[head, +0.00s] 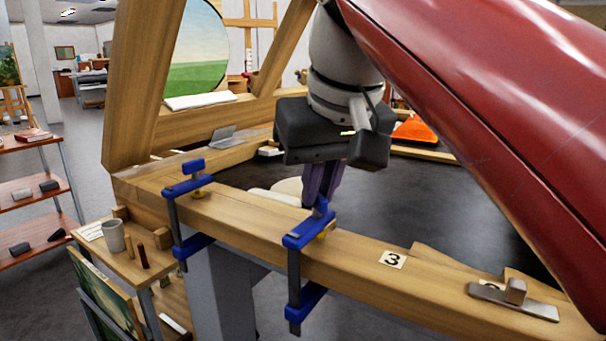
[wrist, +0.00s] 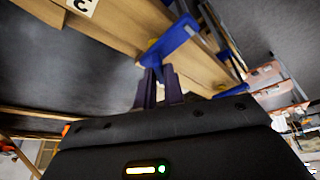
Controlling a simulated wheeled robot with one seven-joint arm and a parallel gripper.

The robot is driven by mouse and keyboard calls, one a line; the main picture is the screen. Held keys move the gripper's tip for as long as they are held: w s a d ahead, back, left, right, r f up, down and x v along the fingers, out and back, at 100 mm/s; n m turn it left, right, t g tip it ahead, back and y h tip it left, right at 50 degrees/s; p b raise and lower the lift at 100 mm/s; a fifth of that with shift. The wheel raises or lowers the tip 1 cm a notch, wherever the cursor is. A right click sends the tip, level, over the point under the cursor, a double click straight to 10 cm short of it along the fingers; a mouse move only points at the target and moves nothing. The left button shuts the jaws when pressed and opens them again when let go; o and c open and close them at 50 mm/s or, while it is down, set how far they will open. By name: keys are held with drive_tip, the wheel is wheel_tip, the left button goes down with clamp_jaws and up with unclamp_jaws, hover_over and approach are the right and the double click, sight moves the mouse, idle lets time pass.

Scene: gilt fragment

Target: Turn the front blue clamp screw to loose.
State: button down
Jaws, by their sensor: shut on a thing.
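The front blue clamp (head: 304,238) grips the wooden beam right of the picture's middle. Its blue screw (head: 322,209) stands at the top, partly hidden by my fingers. My gripper (head: 322,195) points down from above, with its dark purple fingers closed on the top of this screw. In the wrist view, the fingers of my gripper (wrist: 160,72) meet the blue clamp (wrist: 174,42) at the beam's edge; the screw's exact angle is hard to tell. A second blue clamp (head: 189,185) sits on the beam further left, apart from my gripper.
A small shelf with a grey mug (head: 113,236) stands at left.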

drive_tip(key=n+y+p, duration=0.1)
drive_tip(key=n, duration=0.1)
drive_tip(key=n+g+p, duration=0.1)
drive_tip(key=n, duration=0.2)
drive_tip(key=shift+w+d+n+y, duration=0.1)
drive_tip(key=shift+n+y, duration=0.2)
drive_tip(key=shift+y, duration=0.1)
drive_tip(key=n+g, duration=0.1)
drive_tip(key=n, duration=0.1)
drive_tip(key=n+g+y+p, duration=0.1)
drive_tip(key=n, duration=0.2)
drive_tip(key=shift+w+d+f, duration=0.1)
drive_tip(key=c, duration=1.5)
unclamp_jaws()
